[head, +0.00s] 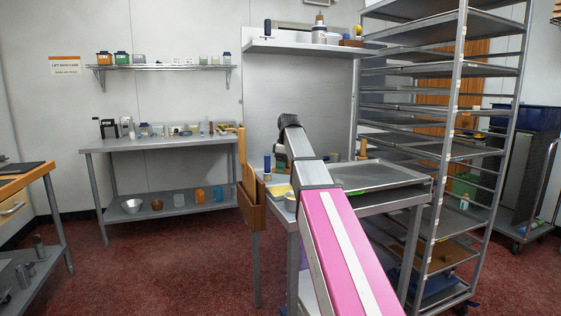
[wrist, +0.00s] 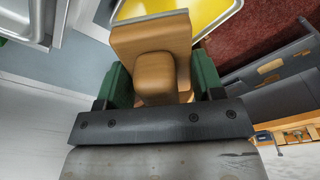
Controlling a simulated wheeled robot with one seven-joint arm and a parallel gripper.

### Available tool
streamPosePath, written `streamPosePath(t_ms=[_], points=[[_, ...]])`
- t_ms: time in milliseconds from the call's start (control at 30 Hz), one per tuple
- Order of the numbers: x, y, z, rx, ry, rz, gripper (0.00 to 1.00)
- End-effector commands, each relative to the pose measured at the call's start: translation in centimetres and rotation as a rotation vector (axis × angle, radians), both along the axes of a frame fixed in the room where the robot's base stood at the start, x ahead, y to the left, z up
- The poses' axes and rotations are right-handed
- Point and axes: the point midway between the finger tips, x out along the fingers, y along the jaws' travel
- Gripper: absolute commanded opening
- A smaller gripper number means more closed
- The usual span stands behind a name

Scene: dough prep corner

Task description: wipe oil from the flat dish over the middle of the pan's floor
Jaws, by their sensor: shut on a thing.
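My gripper (wrist: 160,80) has green fingers and is shut on the knob of a wooden block tool (wrist: 152,38). The tool's underside is hidden. The flat dish (wrist: 222,22), pale-rimmed with yellow oil inside, lies beyond the tool at the top of the wrist view, partly covered by it. I cannot tell whether the tool touches the oil. In the head view the yellow dish (head: 279,191) sits at the left of the steel table. The shallow metal pan (head: 380,174) lies to its right, its floor looking bare. My arm hides the gripper in the head view.
A blue-topped item (head: 267,164) stands behind the dish. A brown board or box (head: 251,203) hangs at the table's left side. A tall tray rack (head: 455,130) stands close on the right. A shelf (head: 300,46) overhangs the back of the table.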

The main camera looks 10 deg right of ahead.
Motion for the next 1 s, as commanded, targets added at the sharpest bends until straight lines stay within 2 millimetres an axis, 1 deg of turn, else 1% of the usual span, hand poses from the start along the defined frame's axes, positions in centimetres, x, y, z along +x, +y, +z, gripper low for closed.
streamPosePath(t_ms=[33, 100, 200, 467, 900, 1000], points=[[-1.1, 0.0, -0.2, 0.001, -0.001, -0.027, 0.42], [-1.6, 0.0, -0.2, 0.002, -0.001, -0.057, 0.42], [-2.0, 0.0, -0.3, 0.003, -0.001, -0.080, 0.42], [-2.0, 0.0, -1.3, 0.003, -0.001, -0.083, 0.42], [-2.0, 0.0, -5.3, 0.003, 0.000, -0.081, 0.42], [-2.0, 0.0, -5.9, 0.003, 0.000, -0.081, 0.42]])
